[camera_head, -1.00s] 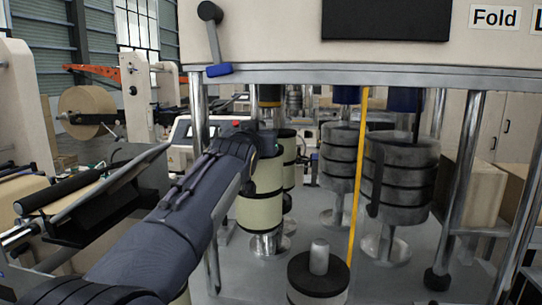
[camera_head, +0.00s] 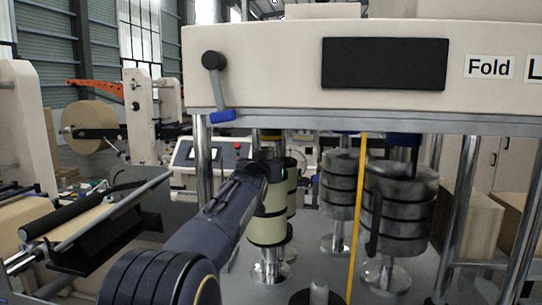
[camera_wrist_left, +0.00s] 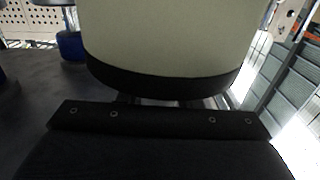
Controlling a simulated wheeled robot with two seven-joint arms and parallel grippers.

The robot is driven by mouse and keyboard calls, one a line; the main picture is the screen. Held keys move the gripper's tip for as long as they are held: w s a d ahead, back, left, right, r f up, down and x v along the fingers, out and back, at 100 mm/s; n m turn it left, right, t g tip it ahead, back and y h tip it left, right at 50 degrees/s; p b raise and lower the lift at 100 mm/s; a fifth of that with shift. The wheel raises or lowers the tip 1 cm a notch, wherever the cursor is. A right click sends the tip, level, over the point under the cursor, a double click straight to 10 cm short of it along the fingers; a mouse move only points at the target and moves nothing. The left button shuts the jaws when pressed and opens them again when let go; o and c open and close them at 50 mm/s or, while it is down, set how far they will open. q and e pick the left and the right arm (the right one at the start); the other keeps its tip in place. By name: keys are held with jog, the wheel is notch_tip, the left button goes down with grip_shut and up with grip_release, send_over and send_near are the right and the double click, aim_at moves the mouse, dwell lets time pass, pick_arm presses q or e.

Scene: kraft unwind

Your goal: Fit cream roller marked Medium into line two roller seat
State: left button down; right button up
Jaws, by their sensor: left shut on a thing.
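A cream roller (camera_head: 268,228) with black bands stands upright left of centre in the head view. My left gripper (camera_head: 270,172) reaches its upper part from the left and is shut on it; the fingers are mostly hidden. In the left wrist view, the cream roller (camera_wrist_left: 165,35) fills the top centre, with its black lower band close to the gripper body. No Medium mark is readable. A chrome stand (camera_head: 270,268) shows below the roller; I cannot tell whether they touch. I cannot identify the line two seat. My right gripper is out of view.
Another cream roller (camera_head: 291,188) stands just behind. The machine's beam (camera_head: 350,119) crosses above. A metal post (camera_head: 203,160) stands left of the held roller.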

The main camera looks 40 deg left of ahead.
pick_arm(q)
jog(key=x, duration=0.1)
jog(key=p+x, duration=0.2)
jog(key=shift+w+a+r, duration=0.2)
jog(key=shift+w+r, duration=0.1)
jog(key=shift+w, duration=0.05)
jog(key=shift+w+a+f+p, duration=0.15)
jog(key=shift+w+a+p, duration=0.1)
jog(key=shift+w+p, duration=0.25)
jog(key=w+p, duration=0.1)
jog(key=w+a+f+p, duration=0.1)
jog(key=w, duration=0.1)
jog(key=shift+a+f+p, duration=0.3)
jog(key=shift+p, duration=0.1)
jog(key=shift+s, duration=0.1)
jog(key=c, duration=1.4)
grip_release()
jog(key=shift+f, duration=0.25)
jog(key=o, duration=0.4)
jog(key=shift+c, duration=0.2)
